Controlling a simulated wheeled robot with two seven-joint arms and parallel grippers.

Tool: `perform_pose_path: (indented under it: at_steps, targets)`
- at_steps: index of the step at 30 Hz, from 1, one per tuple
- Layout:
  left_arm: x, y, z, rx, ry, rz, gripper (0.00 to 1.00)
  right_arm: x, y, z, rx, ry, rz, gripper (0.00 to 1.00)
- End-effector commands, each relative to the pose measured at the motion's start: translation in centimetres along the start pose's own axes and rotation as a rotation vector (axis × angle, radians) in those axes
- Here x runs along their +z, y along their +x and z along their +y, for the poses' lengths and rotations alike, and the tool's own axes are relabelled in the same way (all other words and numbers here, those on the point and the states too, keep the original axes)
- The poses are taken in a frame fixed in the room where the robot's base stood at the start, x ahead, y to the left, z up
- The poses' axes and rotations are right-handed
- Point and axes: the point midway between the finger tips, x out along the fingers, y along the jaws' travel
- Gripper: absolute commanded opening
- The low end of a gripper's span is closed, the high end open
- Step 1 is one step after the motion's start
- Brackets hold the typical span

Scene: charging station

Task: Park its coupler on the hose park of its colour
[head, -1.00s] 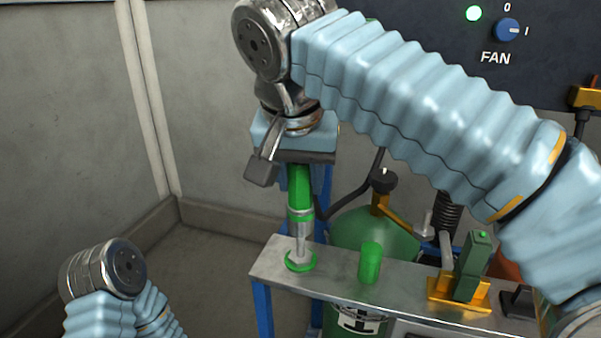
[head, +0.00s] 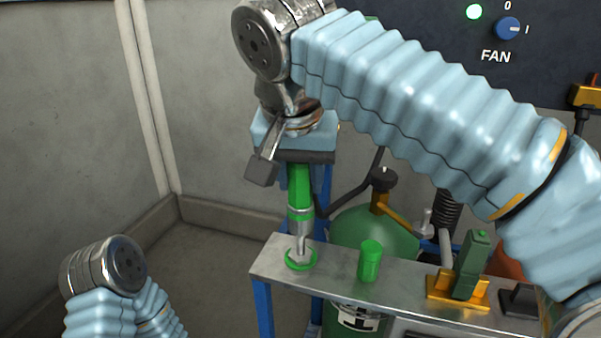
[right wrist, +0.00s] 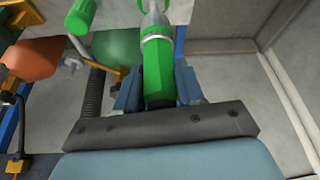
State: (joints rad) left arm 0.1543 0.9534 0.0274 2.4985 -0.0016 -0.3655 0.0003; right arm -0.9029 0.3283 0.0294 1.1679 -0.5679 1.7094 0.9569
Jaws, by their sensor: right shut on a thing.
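My right gripper (head: 297,157) is shut on the green coupler (head: 300,188) and holds it upright, nose down, at the left end of the metal bench. In the right wrist view the coupler (right wrist: 157,72) sits between the two blue fingers. Below it is the hose park with a green ring (head: 301,261) on the bench top. The coupler's silver nose is right over the park's narrow post, in line or nearly so. I cannot tell whether they touch or how far the nose is over the post. My left arm shows at lower left, but its gripper is out of view.
A short green cylinder (head: 370,262) stands on the bench (head: 335,281) right of the park. Further right is a green block on a yellow base (head: 458,290). A green gas bottle (head: 375,232) stands behind. A dark FAN panel (head: 430,60) is at the back.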

Motion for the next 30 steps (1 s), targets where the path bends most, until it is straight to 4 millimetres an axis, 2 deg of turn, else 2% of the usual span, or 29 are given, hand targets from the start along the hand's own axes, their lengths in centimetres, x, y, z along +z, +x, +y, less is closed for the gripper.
perform_pose_path:
  at_steps: [14, 30]
  targets:
    - [0.0, -0.3, 0.1, 0.000, 0.000, 0.000, 0.49, 0.0, 0.0, 0.0, -0.001, 0.000, 0.001, 0.00]
    - [0.0, 0.7, -0.3, 0.000, 0.000, 0.000, 0.49, 0.5, 1.2, 0.0, -0.001, 0.000, 0.001, 0.00]
